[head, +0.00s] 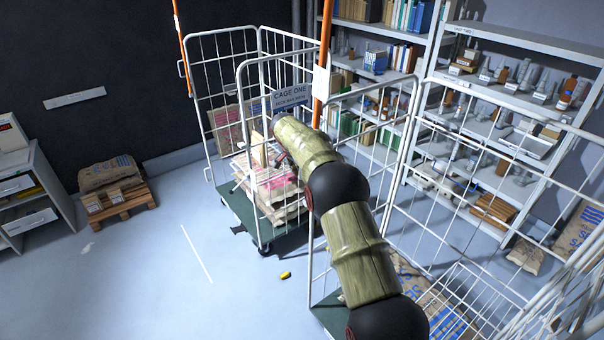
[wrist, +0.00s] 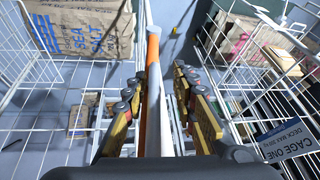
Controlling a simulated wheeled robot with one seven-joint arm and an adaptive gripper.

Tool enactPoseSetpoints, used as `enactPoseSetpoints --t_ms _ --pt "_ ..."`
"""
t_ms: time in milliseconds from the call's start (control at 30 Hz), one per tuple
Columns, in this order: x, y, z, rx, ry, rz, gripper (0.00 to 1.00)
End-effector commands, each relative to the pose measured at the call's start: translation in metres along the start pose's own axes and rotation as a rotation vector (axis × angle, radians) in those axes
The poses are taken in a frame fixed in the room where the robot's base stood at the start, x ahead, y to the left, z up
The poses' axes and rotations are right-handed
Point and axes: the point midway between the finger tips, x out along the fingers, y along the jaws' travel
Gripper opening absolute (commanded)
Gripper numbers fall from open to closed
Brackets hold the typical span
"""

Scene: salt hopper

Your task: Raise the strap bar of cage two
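Cage two, the white wire cage (head: 415,110) at the right of the head view, carries no readable sign. An orange bar (head: 325,50) with a white tag (head: 320,82) stands nearly upright at its left side; which cage it belongs to I cannot tell. My arm crosses in front of it, and my gripper's fingers are mostly hidden in the head view. In the wrist view, my gripper (wrist: 158,82) is open. An orange-and-white bar (wrist: 152,52) runs between its fingers, closer to the left one. Contact with it is unclear.
Cage one, with its sign (head: 290,97) and sacks, stands beyond my arm. Another orange bar (head: 183,45) rises at its far left. Shelves (head: 520,45) line the back right. A pallet (head: 122,205) holds a sack at left. A small yellow object (head: 286,275) lies on open floor.

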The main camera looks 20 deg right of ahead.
Motion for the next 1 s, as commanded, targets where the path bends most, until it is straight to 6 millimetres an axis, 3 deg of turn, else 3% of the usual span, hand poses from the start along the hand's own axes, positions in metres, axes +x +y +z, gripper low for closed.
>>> enactPoseSetpoints --t_ms 267,700,1000 --pt "-0.012 0.0 0.001 0.0 -0.001 0.001 0.27" --pt "-0.095 -0.001 0.0 -0.001 0.001 -0.001 0.27" --pt "-0.119 -0.001 0.0 -0.001 0.0 -0.001 0.27"
